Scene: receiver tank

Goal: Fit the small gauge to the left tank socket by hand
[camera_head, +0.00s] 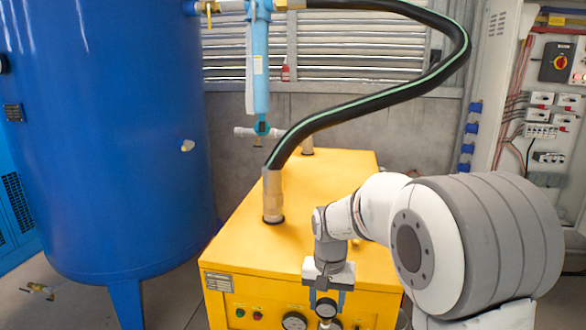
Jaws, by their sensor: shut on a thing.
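My gripper (326,301) points down in front of the yellow cabinet, near its front top edge. Its fingers are shut on a small round gauge (326,309) with a dark rim and a pale face. The large blue tank (110,130) stands at the left. A small pale fitting (187,145) sticks out of the tank's right side, well up and left of my gripper. I cannot tell whether this fitting is the left tank socket. The lower end of the held gauge is hard to make out against the cabinet front.
The yellow cabinet (240,250) has another gauge (294,321) on its front panel. A thick black hose (375,110) rises from its top and arches right. A blue filter (258,65) hangs behind. An open electrical cabinet (500,90) stands at the right.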

